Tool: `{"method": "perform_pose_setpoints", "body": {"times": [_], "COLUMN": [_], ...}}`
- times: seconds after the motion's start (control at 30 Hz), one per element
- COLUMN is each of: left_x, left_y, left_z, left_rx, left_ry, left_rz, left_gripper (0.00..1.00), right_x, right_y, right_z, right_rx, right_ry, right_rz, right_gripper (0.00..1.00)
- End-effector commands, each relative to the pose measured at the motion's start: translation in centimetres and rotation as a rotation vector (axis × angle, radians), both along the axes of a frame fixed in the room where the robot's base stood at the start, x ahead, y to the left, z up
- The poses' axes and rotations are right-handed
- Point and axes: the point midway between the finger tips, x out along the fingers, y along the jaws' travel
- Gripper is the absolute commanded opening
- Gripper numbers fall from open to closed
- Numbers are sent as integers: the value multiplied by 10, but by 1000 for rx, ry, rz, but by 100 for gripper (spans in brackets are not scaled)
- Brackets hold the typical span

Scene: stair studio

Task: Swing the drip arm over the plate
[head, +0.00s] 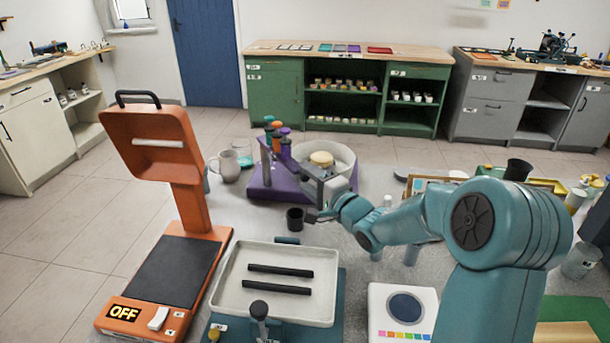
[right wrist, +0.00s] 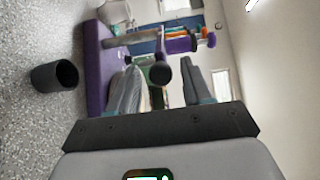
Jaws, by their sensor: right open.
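The dripper stand has a purple base (head: 262,182), and it also shows in the right wrist view (right wrist: 97,60). Teal, orange and purple bottles (head: 277,140) stand above the base. A round white plate (head: 343,166) with a pale round piece (head: 321,158) sits at the stand's right. In the right wrist view a bar (right wrist: 137,38) carries a black knob (right wrist: 160,70), seen between the fingers of my right gripper (right wrist: 160,88). The fingers are apart, and I cannot tell whether they touch the knob. My right gripper (head: 313,182) partly covers the plate and stand. My left gripper is not in view.
A black cup (head: 295,219) stands just in front of the stand. A clear jug (head: 243,152) and a mug (head: 226,165) are to its left. An orange press (head: 180,240) and a white tray (head: 275,285) fill the near table.

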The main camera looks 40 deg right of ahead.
Motion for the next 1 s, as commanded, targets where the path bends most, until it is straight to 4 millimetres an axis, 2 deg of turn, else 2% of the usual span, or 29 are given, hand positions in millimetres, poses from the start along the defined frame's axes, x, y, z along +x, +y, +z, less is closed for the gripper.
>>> {"method": "perform_pose_setpoints", "body": {"times": [0.13, 0.43, 0.5, 0.6, 0.77, 1.0], "left_x": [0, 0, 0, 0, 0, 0], "left_y": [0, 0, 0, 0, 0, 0], "left_z": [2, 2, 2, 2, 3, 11], "left_rx": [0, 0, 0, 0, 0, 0], "left_ry": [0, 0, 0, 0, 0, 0], "left_rz": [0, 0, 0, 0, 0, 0], "left_gripper": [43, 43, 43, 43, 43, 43], "right_x": [13, 17, 17, 17, 16, 12], "right_y": [-1, -2, -2, -2, -4, -31], "right_z": [0, 0, 0, 0, 1, 2], "right_rx": [0, -1, -1, -1, -1, 0], "right_ry": [1, 0, 0, -1, -1, -2], "right_rz": [2, 0, 0, 0, -1, -5], "right_gripper": [49, 49, 27, 0, 0, 0]}}
